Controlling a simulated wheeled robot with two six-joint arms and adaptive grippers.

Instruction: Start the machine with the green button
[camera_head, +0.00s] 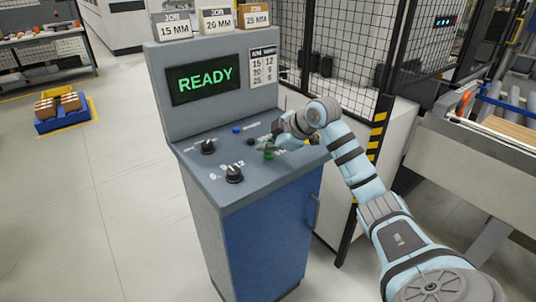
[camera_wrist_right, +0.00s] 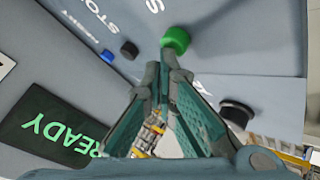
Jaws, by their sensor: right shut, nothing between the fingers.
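The green button (camera_head: 268,156) is on the sloped panel of the grey and blue console (camera_head: 262,225), partly covered by my right gripper. The screen (camera_head: 205,78) reads READY in green letters. My right gripper (camera_head: 264,146) is shut and empty, with its fingertips right by the green button. In the right wrist view the green button (camera_wrist_right: 176,39) lies just beyond the closed fingertips (camera_wrist_right: 165,65). I cannot tell whether they touch it. My left gripper is not in view.
A blue button (camera_head: 236,129) and a black button (camera_wrist_right: 129,50) are close by on the panel. Two black knobs (camera_head: 208,147) (camera_head: 234,174) are to the left and front. A mesh fence (camera_head: 340,50) stands behind the console.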

